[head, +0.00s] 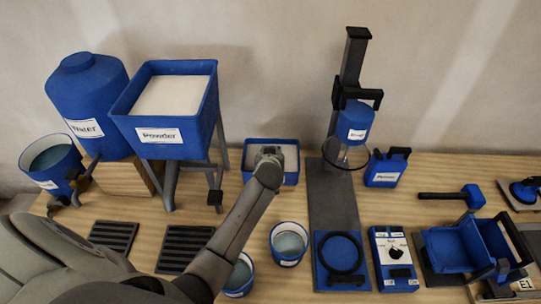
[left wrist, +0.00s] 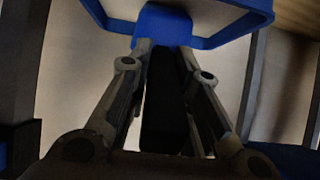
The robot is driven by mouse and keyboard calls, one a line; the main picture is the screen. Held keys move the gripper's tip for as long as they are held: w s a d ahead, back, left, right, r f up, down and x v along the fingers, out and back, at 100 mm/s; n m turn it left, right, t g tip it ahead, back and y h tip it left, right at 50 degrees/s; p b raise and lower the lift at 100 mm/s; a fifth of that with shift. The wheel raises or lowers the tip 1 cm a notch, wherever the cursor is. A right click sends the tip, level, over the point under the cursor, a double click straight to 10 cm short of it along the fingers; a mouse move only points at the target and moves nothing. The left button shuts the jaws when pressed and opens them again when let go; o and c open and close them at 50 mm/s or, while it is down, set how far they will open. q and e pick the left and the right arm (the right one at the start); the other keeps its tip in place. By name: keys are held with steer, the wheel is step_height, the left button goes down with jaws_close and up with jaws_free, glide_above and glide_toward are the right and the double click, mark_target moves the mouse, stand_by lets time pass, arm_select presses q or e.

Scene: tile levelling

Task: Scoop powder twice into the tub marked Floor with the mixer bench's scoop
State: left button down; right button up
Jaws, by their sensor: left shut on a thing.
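My left gripper (head: 268,152) is over a blue bin (head: 292,179) with a pale fill, its arm crossing the middle of the bench. In the left wrist view the left gripper (left wrist: 165,60) is shut on the black handle of the scoop (left wrist: 165,110), whose blue end shows at the top. In the head view the arm and gripper hide the scoop. The hopper labelled Powder (head: 190,138) stands on legs at the left, filled with white powder. Two small blue tubs (head: 288,258) (head: 238,290) stand on the bench; their labels are unreadable, so I cannot tell which is Floor. My right gripper is out of view.
A blue water tank (head: 85,95) and a filled bucket (head: 50,175) stand at the left. Dark grates (head: 183,248) lie in front. Right of the bin are a mixer stand (head: 335,195), a blue jug (head: 387,168), a scale-like box (head: 393,260) and a mallet (head: 450,196).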

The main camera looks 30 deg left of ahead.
arm_select(q)
steer(key=shift+r, duration=0.2)
stand_by(0.3)
step_height(320, 180, up, 7)
steer(key=p, duration=0.7)
steer(key=shift+f, duration=0.1)
steer(key=shift+f+b, duration=0.2)
steer(key=shift+b, duration=0.5)
steer(key=t+b, duration=0.1)
steer(key=b, duration=0.1)
steer(key=r+t+y+b, duration=0.1)
steer(key=b, duration=0.2)
steer(key=shift+t, duration=0.3)
steer(key=t+b, duration=0.1)
steer(key=b, duration=0.4)
steer(key=r+t+y+b, duration=0.1)
steer(key=b, duration=0.4)
steer(key=shift+t+y, duration=0.3)
steer(key=shift+t, duration=0.1)
steer(key=shift+r+b, duration=0.15)
steer(key=shift+b, duration=0.4)
steer(key=shift+s, duration=0.1)
stand_by(1.0)
